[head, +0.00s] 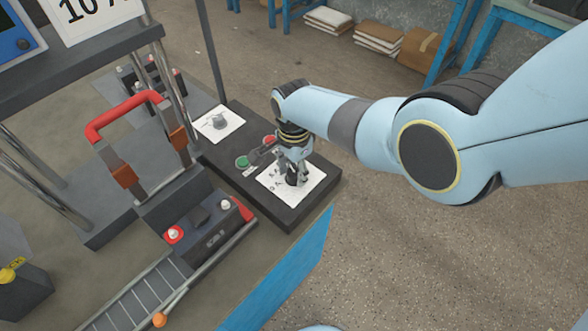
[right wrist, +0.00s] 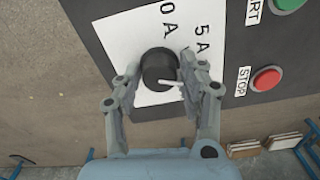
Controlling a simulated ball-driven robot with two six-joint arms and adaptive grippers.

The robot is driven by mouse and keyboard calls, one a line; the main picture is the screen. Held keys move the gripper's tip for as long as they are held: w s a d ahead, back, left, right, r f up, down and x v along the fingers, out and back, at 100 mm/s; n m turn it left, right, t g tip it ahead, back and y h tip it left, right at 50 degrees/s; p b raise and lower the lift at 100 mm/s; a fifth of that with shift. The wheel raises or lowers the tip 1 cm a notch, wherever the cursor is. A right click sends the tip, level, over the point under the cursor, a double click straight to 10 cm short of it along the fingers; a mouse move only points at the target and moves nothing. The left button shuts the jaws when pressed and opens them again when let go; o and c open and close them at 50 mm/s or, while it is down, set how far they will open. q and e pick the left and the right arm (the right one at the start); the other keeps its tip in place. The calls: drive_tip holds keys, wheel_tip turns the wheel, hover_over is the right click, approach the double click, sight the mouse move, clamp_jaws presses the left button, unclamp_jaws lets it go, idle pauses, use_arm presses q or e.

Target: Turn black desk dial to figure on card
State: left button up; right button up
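The black desk dial (right wrist: 158,68) is a round knob with a white pointer on a white plate (right wrist: 120,42). In the right wrist view the pointer points right, toward the right finger. Lettering "5 A" and a partly cut-off "0 A" show above the dial. My right gripper (right wrist: 160,78) has one finger on each side of the dial, with little gap; contact is unclear. In the head view this gripper (head: 293,172) hangs over the white plate and mostly hides the dial. The card (head: 95,15) shows "10" and a further character, cut by the top edge. My left gripper is out of view.
A green START button (head: 242,161) and red STOP button (head: 269,141) sit beside the plate. Another dial (head: 218,121) on a white plate is farther back. A red-handled frame (head: 130,112) and a red-trimmed box (head: 208,232) stand to the left.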

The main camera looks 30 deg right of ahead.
sight(295, 172)
drive_tip(key=shift+o, duration=1.3)
wheel_tip(295, 172, up, 12)
drive_tip(key=shift+s, duration=0.1)
